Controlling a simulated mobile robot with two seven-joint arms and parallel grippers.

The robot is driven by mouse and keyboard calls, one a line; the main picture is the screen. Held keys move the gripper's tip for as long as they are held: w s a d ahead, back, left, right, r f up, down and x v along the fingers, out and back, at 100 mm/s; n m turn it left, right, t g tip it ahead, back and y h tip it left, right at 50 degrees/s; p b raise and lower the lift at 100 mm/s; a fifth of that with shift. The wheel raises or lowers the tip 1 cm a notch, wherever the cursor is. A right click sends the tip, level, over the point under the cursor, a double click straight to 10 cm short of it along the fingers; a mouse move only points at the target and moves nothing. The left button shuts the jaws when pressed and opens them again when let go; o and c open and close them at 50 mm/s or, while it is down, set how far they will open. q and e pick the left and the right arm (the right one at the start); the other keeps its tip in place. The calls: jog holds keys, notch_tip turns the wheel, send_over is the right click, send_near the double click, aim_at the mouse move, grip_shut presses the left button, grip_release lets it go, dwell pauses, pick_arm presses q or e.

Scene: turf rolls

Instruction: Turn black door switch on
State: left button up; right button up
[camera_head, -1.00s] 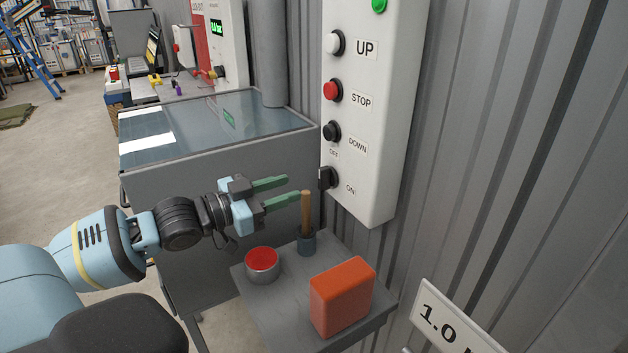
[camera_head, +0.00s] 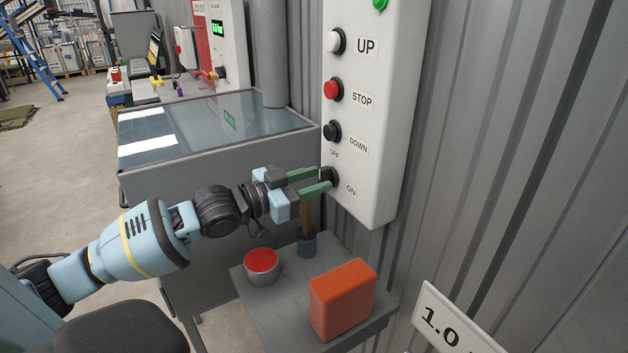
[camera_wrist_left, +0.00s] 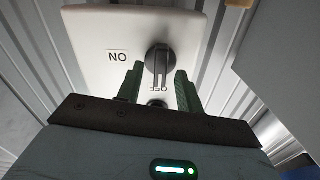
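The black door switch (camera_head: 329,176) is a rotary knob low on the white control panel (camera_head: 368,110), between the OFF and ON labels. In the left wrist view the knob (camera_wrist_left: 158,62) shows with its ridge in line with the OFF label, and the ON label lies to its left. My left gripper (camera_head: 325,180) is open, its green fingertips at the knob, one on either side of it. In the wrist view the fingers (camera_wrist_left: 157,82) stand apart near the knob's ridge; whether they touch it I cannot tell. My right gripper is not in view.
White UP (camera_head: 335,42), red STOP (camera_head: 333,90) and black DOWN (camera_head: 332,131) buttons sit above the switch. Below, a small grey table (camera_head: 285,308) holds an orange box (camera_head: 342,299), a red-topped tin (camera_head: 261,266) and a wooden-handled tool in a cup (camera_head: 306,244).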

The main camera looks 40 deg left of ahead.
pick_arm(q)
jog(key=shift+w+d, duration=0.1)
jog(key=shift+w, duration=0.15)
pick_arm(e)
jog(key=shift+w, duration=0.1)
